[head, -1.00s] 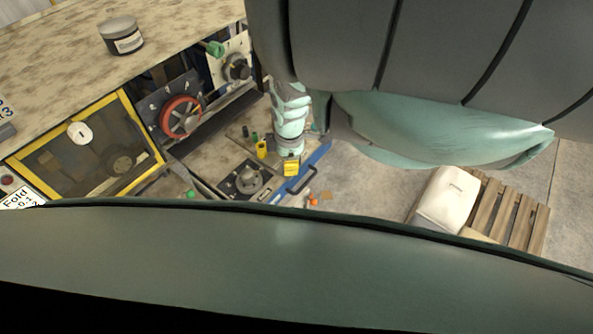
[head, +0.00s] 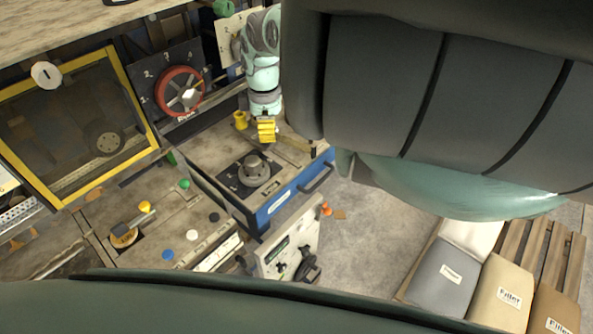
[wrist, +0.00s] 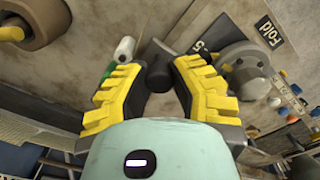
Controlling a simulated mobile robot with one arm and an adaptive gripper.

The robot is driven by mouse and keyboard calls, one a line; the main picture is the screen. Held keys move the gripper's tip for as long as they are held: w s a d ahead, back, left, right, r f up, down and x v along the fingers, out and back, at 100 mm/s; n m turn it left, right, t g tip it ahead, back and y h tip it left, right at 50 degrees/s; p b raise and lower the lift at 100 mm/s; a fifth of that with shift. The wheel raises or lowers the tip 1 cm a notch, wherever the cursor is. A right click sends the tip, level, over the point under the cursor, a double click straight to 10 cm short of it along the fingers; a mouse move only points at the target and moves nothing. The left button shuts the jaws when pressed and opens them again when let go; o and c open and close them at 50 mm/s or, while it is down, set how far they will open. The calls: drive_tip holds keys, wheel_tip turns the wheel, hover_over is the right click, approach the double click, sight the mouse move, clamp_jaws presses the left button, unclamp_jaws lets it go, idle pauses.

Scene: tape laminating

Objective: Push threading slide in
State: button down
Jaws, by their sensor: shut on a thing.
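A blue-fronted slide or drawer (head: 277,204) with a dark handle (head: 318,179) stands at the middle of the head view. No readable label marks it as the threading slide. A round grey hub on a dark plate (head: 254,171) sits on top of it. My gripper (head: 267,131) points down just behind the hub, above the bench top. In the wrist view, my gripper (wrist: 157,82) has its yellow-edged fingers around a dark round knob (wrist: 158,74) and is shut on it. In the head view, my fingers hide the knob.
A red handwheel (head: 180,91) on a numbered panel and a yellow-framed window (head: 147,97) are to the left. A yellow peg (head: 240,121) stands close left of my gripper. Open floor (head: 370,225) lies between.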

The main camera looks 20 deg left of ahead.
drive_tip(key=shift+w+a+b, duration=0.2)
drive_tip(key=shift+w+b, duration=0.1)
drive_tip(key=shift+b, duration=0.3)
drive_tip(key=c, duration=1.1)
unclamp_jaws()
drive_tip(key=shift+a, duration=0.15)
drive_tip(key=shift+c, duration=0.2)
drive_tip(key=o, duration=0.4)
drive_tip(key=shift+s, duration=0.15)
drive_tip(key=shift+r, duration=0.1)
wheel_tip(320, 180, up, 12)
